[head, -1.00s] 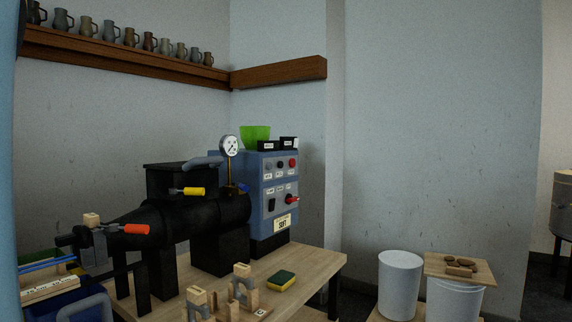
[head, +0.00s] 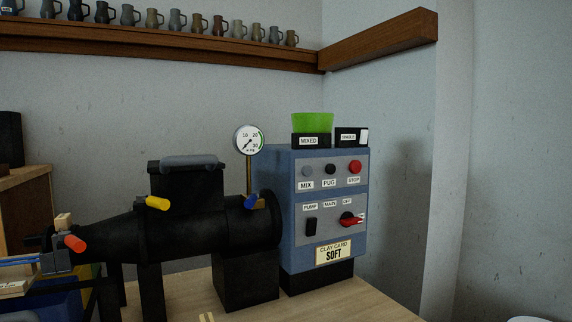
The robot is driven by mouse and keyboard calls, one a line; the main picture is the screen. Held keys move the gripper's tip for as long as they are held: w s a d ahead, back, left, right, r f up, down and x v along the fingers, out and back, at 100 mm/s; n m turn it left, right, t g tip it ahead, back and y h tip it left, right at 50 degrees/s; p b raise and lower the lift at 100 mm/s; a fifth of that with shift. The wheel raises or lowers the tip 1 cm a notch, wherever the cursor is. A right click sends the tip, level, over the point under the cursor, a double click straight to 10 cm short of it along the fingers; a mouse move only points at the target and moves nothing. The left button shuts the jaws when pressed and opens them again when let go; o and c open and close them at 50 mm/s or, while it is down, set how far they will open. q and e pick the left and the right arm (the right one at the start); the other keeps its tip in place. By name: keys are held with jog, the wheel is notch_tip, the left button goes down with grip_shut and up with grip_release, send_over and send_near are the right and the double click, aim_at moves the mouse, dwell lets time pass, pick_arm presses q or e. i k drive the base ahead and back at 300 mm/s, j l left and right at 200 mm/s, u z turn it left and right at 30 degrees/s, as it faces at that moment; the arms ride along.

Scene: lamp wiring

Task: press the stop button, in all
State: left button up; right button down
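The stop button (head: 355,167) is a round red button at the upper right of the blue control box (head: 300,240) in the head view. A label reading STOP sits just under it. Beside it to the left are a black button (head: 330,169) labelled PUG and a grey button (head: 307,171) labelled MIX. Below are a black pump switch (head: 311,226) and a red main switch handle (head: 352,219) near the OFF label. Neither of my grippers shows in the head view.
A black pug mill (head: 185,228) with a gauge (head: 249,140) stands left of the box on a wooden table (head: 350,302). Black bins labelled MIXED (head: 312,141) and SINGLE (head: 350,137) sit on top of the box. Wall space right of the box is clear.

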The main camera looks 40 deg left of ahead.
aim_at(355, 166)
jog(key=i+u, duration=0.25)
jog(key=u, duration=0.25)
jog(key=i+l+u, duration=0.15)
jog(key=u, duration=0.35)
jog(key=i+l+u, duration=0.25)
jog(key=u, duration=0.2)
jog(key=i+l+u, duration=0.2)
jog(key=u, duration=0.3)
jog(key=k+l, duration=0.05)
jog(key=l, duration=0.05)
